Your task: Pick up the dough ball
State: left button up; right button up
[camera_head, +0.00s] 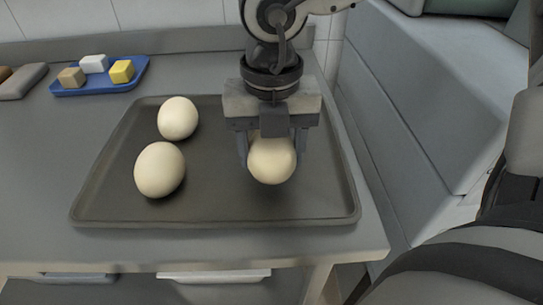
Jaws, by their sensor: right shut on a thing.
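Three pale cream dough balls are at the dark baking tray (229,216) on the grey counter. One dough ball (178,118) sits at the tray's back left, and another dough ball (160,170) sits in front of it. My right gripper (271,155) points down over the right half of the tray. It is shut on the third dough ball (272,162), with a finger at each side. I cannot tell for sure whether this ball is clear of the tray. My left gripper is not in view.
A blue tray (99,88) with a white, a yellow and a tan block stands at the back left, beside a grey slab (22,81). A large grey-blue panelled unit (430,90) stands right of the counter.

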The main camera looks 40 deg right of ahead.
notch_tip(320, 180, up, 15)
jog(key=p, duration=0.1)
jog(key=shift+r, duration=0.2)
dwell(0.3)
